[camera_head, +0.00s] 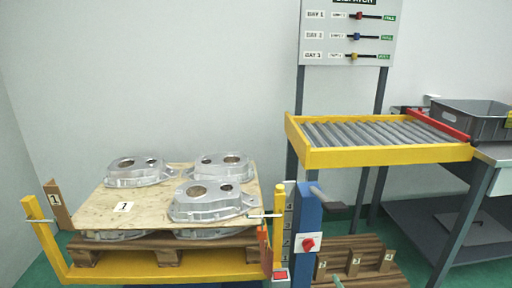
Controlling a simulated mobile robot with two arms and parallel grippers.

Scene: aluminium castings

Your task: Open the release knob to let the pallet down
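The release knob (308,243) is red on a white plate, on the front of a blue column (306,212). A dark lever handle (328,198) sticks out near the column's top. A strip with numbers runs up beside the column. The wooden pallet (140,242) rests on a yellow lift frame (160,271) at left. It bears silver castings, a plywood sheet (97,208) labelled 1, and more castings (211,201) on top. Neither of my grippers is in view.
A yellow-framed roller conveyor (390,156) stands right of the column, beside a table with a grey crate (470,118) and a red bar. Wooden slats with numbered brackets (353,263) lie low right of the column. A board (348,35) with sliders is behind.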

